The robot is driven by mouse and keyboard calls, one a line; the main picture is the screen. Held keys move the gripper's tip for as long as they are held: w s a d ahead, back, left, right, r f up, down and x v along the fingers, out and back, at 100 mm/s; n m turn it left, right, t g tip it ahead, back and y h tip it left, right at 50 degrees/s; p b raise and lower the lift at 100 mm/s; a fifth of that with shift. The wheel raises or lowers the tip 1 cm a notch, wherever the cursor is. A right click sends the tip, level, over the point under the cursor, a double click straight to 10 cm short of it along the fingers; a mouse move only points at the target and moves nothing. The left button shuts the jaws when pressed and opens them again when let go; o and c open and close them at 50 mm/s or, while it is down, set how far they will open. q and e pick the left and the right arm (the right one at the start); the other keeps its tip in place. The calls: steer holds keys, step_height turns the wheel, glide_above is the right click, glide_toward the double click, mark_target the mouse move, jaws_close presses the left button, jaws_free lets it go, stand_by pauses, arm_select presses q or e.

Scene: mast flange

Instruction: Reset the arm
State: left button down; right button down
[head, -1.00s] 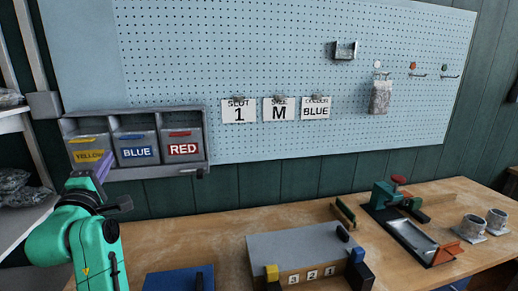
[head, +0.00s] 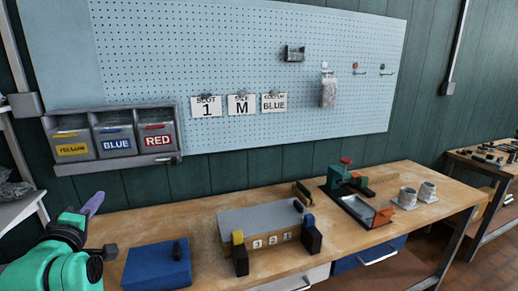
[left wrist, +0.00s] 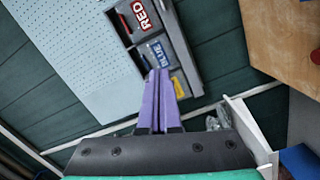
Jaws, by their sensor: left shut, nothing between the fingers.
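My left arm is green, and its left gripper (head: 94,203) has purple fingers. In the head view it is at the lower left, below the wall rack and left of the workbench. In the left wrist view the two purple fingers (left wrist: 157,100) lie close together, shut with nothing between them. They point toward the rack with the red, blue and yellow bins, but the distance is hard to tell. My right gripper is not in any view.
The bin rack (head: 112,165) hangs on the wall. The workbench (head: 210,271) bears a blue box (head: 150,268), a grey-topped block numbered 3 2 1 (head: 258,216), a green press (head: 342,178) and two cups. A pegboard (head: 240,60) holds cards for slot 1, M and blue. A white shelf (head: 20,217) stands left.

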arm_select(q)
steer(key=s+d+f+m+g+h, duration=0.1)
steer(key=s+d+f+m+g, duration=0.3)
steer(key=f, duration=0.5)
steer(key=s+d+f+m+g+h, duration=0.2)
steer(key=s+d+f+m, duration=0.25)
steer(key=f, duration=0.35)
steer(key=s+d+f+m+g+h, duration=0.1)
steer(key=s+d+f+m+g, duration=0.3)
steer(key=f, duration=0.5)
steer(key=s+d+f+m+g, duration=0.3)
steer(key=s+f+m, duration=0.3)
steer(key=s, duration=0.5)
step_height(320, 180, down, 22)
steer(key=s+g, duration=0.2)
steer(key=s+a+f+g, duration=0.1)
steer(key=s+a+f, duration=0.2)
steer(key=s+f, duration=1.2)
steer(key=shift+s+f, duration=0.4)
steer(key=shift+s, duration=0.85)
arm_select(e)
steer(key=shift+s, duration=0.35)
arm_select(q)
steer(key=shift+m, duration=0.25)
